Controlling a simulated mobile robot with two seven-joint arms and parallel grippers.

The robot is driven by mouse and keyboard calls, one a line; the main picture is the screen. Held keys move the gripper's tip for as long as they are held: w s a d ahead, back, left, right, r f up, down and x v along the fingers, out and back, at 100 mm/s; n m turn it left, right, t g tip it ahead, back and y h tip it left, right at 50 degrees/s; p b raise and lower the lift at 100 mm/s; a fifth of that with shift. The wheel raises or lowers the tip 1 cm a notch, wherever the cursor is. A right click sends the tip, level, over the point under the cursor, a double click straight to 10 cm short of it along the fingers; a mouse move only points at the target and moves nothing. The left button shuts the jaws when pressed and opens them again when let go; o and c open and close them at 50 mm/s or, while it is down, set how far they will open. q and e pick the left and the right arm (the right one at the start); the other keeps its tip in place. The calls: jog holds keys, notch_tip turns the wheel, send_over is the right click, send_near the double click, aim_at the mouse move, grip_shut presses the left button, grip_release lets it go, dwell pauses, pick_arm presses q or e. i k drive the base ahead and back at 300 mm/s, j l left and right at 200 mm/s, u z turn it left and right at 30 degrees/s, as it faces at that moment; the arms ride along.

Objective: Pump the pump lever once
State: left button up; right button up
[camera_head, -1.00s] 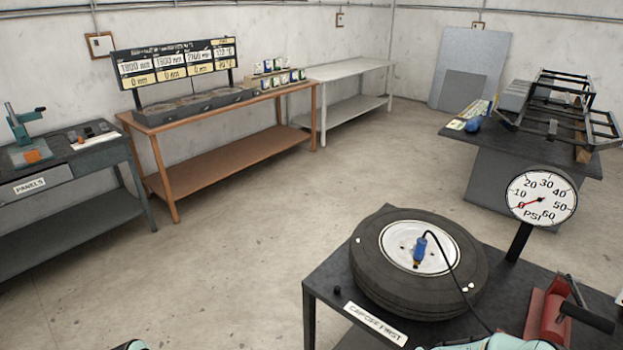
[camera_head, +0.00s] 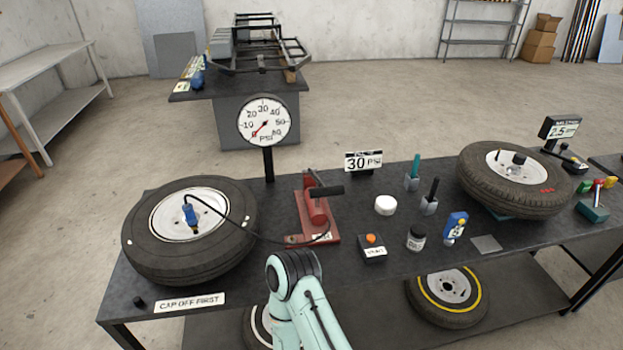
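The red foot-style pump (camera_head: 318,225) stands on the dark workbench, with its black lever handle (camera_head: 328,191) above the red body. A black hose runs from the pump to a blue chuck (camera_head: 190,213) on the hub of the left tyre (camera_head: 150,255). The pressure gauge (camera_head: 265,121) on a post behind has its red needle at the low end, near 0. One of my arms, pale green with a dark joint, rises from the bottom edge in front of the pump, apart from the lever in the picture. No gripper fingers show.
The bench (camera_head: 340,262) also holds a "30 PSI" sign (camera_head: 363,161), a white round cap (camera_head: 385,205), an orange button box (camera_head: 372,249), a dark jar (camera_head: 416,238), a blue tool (camera_head: 455,228) and a second tyre (camera_head: 514,181). More wheels lie on the shelf below.

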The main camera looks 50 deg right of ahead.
aim_at(322, 191)
jog(key=z, duration=1.8)
jog(key=k+l, duration=0.05)
